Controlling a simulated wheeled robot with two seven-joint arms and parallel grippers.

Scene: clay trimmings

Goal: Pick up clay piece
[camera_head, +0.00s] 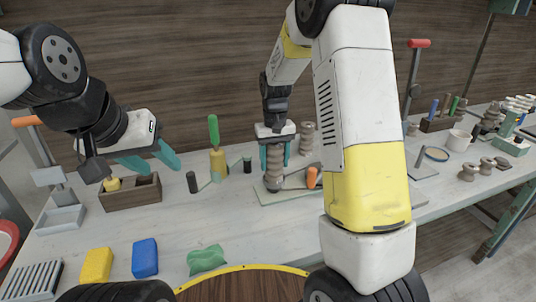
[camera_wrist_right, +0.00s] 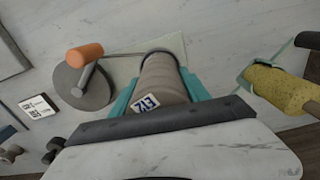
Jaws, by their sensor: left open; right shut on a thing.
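The clay piece (camera_head: 274,178) is a grey-brown ribbed upright cylinder. My right gripper (camera_head: 274,158) has its teal fingers on both sides of it, from above. In the right wrist view the clay piece (camera_wrist_right: 162,78) sits between the fingers, with a white and blue label on its side. Its lower end is at or close over a pale board (camera_head: 265,197); I cannot tell whether they touch. My left gripper (camera_head: 152,163) is open and empty, with teal fingers spread above the bench near a wooden box (camera_head: 135,200).
An orange-handled tool (camera_head: 312,178) stands just right of the clay piece. A yellow sponge (camera_head: 97,265), a blue sponge (camera_head: 145,257) and a green piece (camera_head: 206,259) lie at the front.

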